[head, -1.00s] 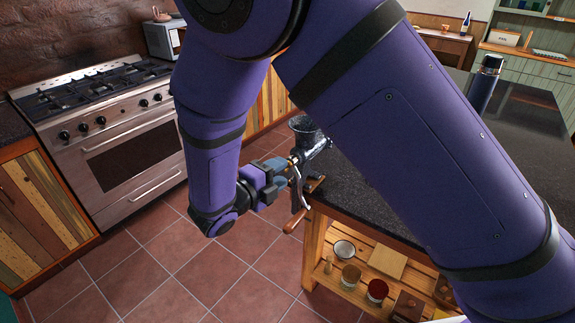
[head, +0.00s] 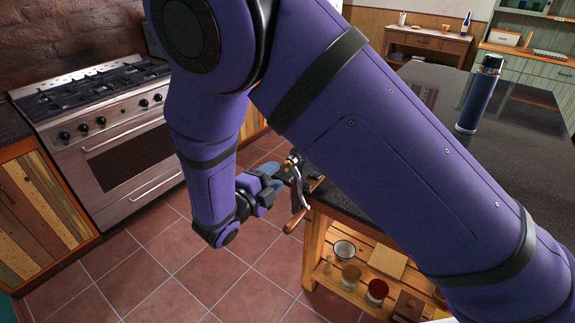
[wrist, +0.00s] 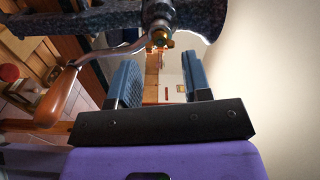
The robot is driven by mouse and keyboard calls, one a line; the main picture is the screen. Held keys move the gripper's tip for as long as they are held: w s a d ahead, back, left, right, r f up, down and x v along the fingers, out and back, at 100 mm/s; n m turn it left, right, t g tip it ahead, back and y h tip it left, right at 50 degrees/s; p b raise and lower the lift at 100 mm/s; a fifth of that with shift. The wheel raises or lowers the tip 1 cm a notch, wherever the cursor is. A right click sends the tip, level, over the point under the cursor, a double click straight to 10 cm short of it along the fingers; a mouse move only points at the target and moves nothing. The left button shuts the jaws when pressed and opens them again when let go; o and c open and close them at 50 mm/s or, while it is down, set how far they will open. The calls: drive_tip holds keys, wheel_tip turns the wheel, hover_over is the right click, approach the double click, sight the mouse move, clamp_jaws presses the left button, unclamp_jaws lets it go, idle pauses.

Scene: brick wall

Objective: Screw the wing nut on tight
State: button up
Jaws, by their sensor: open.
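A meat grinder stands at the corner of the dark counter, mostly hidden by my arm in the head view; part of its dark speckled body (wrist: 95,18) crosses the top of the wrist view. Its crank has a wooden handle (head: 294,220), also at left in the wrist view (wrist: 54,98). The brass wing nut (head: 291,163) is at the crank's hub; in the wrist view the wing nut (wrist: 160,39) lies just above the gap between my fingertips. My gripper (head: 274,170) is open, its blue fingers apart (wrist: 162,72) with nothing between them.
The counter (head: 420,140) fills the right, with a dark blue flask (head: 478,95) on it. Its lower wooden shelf (head: 345,285) holds bowls and jars. A stove (head: 110,140) stands at left; tiled floor (head: 170,260) lies open between.

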sight(287, 166)
drive_tip(key=shift+x, duration=2.35)
drive_tip(key=c, duration=0.5)
